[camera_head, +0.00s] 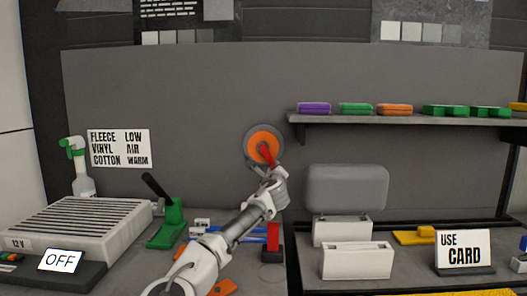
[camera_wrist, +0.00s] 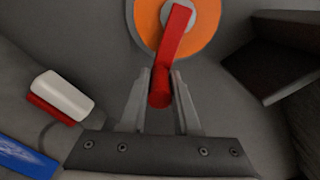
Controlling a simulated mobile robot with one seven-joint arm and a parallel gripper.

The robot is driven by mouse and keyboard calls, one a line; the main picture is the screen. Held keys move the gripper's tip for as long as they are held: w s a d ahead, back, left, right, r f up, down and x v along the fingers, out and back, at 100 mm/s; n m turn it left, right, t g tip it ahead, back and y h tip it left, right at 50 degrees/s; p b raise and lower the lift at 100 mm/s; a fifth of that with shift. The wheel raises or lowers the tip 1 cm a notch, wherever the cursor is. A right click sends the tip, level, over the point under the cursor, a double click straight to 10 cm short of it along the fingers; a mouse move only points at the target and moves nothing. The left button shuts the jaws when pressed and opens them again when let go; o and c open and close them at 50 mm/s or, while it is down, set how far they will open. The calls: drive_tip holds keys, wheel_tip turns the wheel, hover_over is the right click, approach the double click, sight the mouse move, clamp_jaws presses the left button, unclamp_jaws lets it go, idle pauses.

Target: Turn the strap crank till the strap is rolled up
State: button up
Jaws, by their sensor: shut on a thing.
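The strap crank is a red arm (camera_head: 267,154) on an orange disc (camera_head: 259,143) with a grey rim, mounted on the grey upright panel. The crank arm points down and slightly right from the hub. In the wrist view the red crank arm (camera_wrist: 174,45) runs from the grey hub down to a round red knob (camera_wrist: 160,93). My gripper (camera_head: 269,171) is at the crank's lower end; in the wrist view its two fingers (camera_wrist: 163,92) are shut on the knob, one on each side. No loose strap end can be made out.
A shelf (camera_head: 410,121) with coloured blocks juts out to the right of the crank. Below are a green clamp (camera_head: 171,222) with a black lever, a grey padded stand (camera_head: 347,188), a white slotted box (camera_head: 356,262) and a ribbed heater box (camera_head: 80,228).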

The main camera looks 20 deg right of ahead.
drive_tip(key=shift+s+d, duration=0.1)
drive_tip(key=shift+d, duration=0.1)
drive_tip(key=d+r+n+b, duration=0.1)
drive_tip(key=n, duration=0.1)
drive_tip(key=s+d+r+n+b, duration=0.1)
drive_tip(key=r+n, duration=0.1)
drive_tip(key=d+r+n+b, duration=0.1)
drive_tip(key=r+n+b, duration=0.1)
drive_tip(key=n, duration=0.1)
drive_tip(key=shift+s, duration=0.2)
idle(0.5)
drive_tip(key=shift+s, duration=0.1)
wheel_tip(320, 180, up, 6)
drive_tip(key=a+n+b, duration=0.1)
drive_tip(key=n, duration=0.6)
drive_tip(key=shift+w+a+b, duration=0.3)
drive_tip(key=shift+w+b, duration=0.05)
drive_tip(key=shift+w, duration=0.05)
drive_tip(key=shift+f, duration=0.1)
